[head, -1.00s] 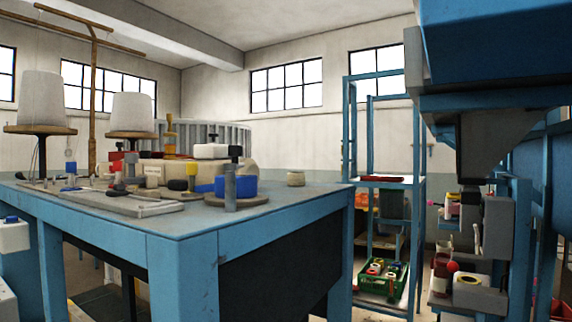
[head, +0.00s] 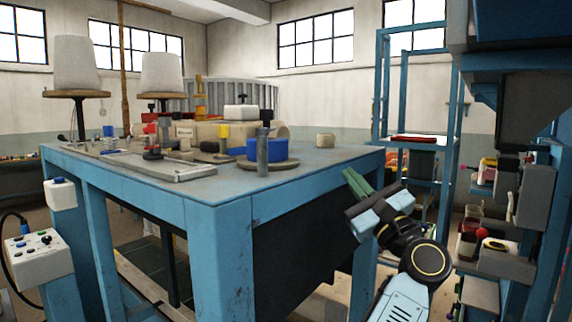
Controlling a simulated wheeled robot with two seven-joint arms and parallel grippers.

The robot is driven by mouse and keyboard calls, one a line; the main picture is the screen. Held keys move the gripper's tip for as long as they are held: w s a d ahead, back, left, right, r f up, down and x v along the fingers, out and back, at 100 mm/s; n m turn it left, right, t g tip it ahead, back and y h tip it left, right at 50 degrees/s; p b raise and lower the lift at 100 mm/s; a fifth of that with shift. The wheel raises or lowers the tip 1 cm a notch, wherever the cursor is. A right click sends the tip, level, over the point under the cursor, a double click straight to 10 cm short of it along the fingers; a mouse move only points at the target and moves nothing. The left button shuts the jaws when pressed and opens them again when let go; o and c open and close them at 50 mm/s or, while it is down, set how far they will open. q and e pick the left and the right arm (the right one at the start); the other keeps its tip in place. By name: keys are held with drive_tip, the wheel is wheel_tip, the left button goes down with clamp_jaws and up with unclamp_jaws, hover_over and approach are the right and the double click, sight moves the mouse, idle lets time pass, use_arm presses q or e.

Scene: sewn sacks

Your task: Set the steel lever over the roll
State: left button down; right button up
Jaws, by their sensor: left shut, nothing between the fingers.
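A grey steel-coloured upright post (head: 262,152) stands near the front edge of the blue table, in front of a blue round piece (head: 281,149) on a flat round base (head: 279,165). I cannot tell for sure whether this post is the steel lever. A small cream roll-shaped piece (head: 326,140) lies on the tabletop to its right, apart from it; whether it is the task's roll is unclear. My right gripper is not in view.
The blue table (head: 330,155) carries several small tools and a flat grey plate (head: 180,171). White cones (head: 75,63) stand behind at left. A blue shelf rack (head: 412,166) and a machine with grey boxes (head: 535,197) stand at right. A control box (head: 38,245) is at lower left.

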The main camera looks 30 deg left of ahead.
use_arm(q)
drive_tip(key=s+r+n+g+h, duration=0.4)
drive_tip(key=s+r+n+g, duration=0.2)
drive_tip(key=r+n, duration=0.5)
drive_tip(key=n+p, duration=0.3)
approach(273, 129)
drive_tip(key=w, duration=0.1)
drive_tip(key=w+a, duration=0.2)
drive_tip(key=shift+w+a+r, duration=0.1)
drive_tip(key=shift+w+r, duration=0.15)
drive_tip(key=shift+w, duration=0.05)
drive_tip(key=shift+s+a+f+p, duration=0.15)
drive_tip(key=shift+s+a, duration=0.15)
drive_tip(key=shift+a, duration=0.25)
drive_tip(key=shift+s+a+r+p, duration=0.1)
drive_tip(key=shift+s+a, duration=0.15)
drive_tip(key=shift+a, duration=0.3)
drive_tip(key=shift+s+a+f+p, duration=0.15)
drive_tip(key=shift+s+a, duration=0.15)
drive_tip(key=shift+a, duration=0.25)
drive_tip(key=shift+a, duration=0.1)
